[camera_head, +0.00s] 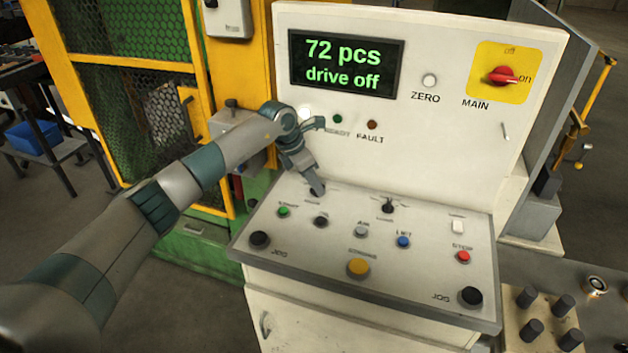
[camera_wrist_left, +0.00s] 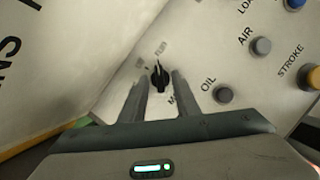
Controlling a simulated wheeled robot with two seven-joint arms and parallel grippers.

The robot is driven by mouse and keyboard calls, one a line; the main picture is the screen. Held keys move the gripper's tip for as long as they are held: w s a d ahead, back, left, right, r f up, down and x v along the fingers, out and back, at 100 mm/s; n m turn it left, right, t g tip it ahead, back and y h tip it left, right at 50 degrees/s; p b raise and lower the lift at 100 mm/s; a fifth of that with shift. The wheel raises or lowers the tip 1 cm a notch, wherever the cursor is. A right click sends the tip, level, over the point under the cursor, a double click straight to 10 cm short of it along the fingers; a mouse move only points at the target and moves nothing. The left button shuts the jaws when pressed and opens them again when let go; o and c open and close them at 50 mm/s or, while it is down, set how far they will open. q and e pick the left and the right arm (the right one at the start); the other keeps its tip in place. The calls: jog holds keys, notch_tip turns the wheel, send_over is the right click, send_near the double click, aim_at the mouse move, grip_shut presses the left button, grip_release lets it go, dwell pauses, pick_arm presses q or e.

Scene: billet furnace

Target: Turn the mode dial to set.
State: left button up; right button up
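The mode dial (camera_wrist_left: 160,76) is a small black knob on the sloping panel, with a label starting with "M" partly hidden beside it. The small labels on its far side are too blurred to read surely. My left gripper (camera_wrist_left: 160,86) is open, with one finger on each side of the knob and a visible gap to it. In the head view, my left gripper (camera_head: 317,190) reaches down to the upper left of the sloping panel and mostly hides the dial. My right gripper is not in view.
The console's sloping panel (camera_head: 340,265) holds several buttons and another black switch (camera_head: 388,206). The display (camera_head: 345,64) reads "72 pcs, drive off". The red main switch (camera_head: 503,76) is at upper right. A yellow-framed mesh guard (camera_head: 135,45) stands at left.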

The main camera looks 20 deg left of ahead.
pick_arm(q)
jog(key=shift+c, duration=0.2)
grip_shut()
